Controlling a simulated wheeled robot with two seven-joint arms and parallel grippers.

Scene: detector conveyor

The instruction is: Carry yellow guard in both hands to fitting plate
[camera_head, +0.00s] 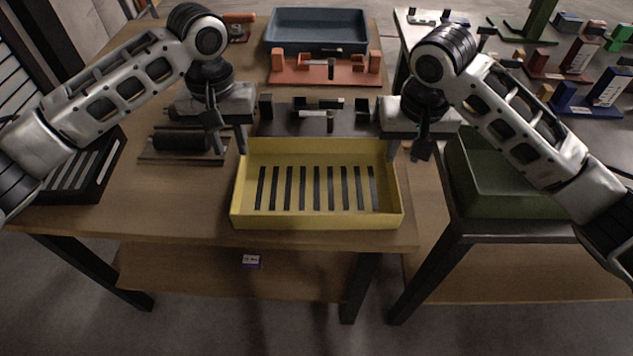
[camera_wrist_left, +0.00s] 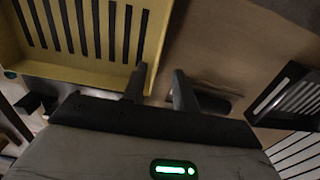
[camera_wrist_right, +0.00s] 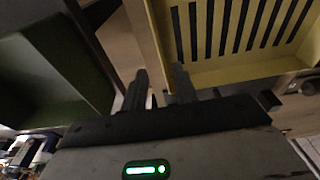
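The yellow guard (camera_head: 318,221), an open tray with a slotted floor, sits level at the front of the wooden table. My left gripper (camera_head: 230,146) is at its left wall and my right gripper (camera_head: 407,154) at its right wall, both near the back corners. In the left wrist view, open fingers (camera_wrist_left: 160,88) stand either side of the guard's wall (camera_wrist_left: 160,45). In the right wrist view, open fingers (camera_wrist_right: 160,85) also straddle the wall (camera_wrist_right: 150,45), with gaps. A dark plate with blocks (camera_head: 345,124) and an orange plate (camera_head: 290,74) lie behind; I cannot tell which is the fitting plate.
A blue-grey tray (camera_head: 318,49) stands at the back. A black roller unit (camera_head: 180,140) and a black slotted rack (camera_head: 103,165) lie to the left. A green bin (camera_head: 500,205) stands on the right-hand table, beyond a gap. Little bare table lies in front of the guard.

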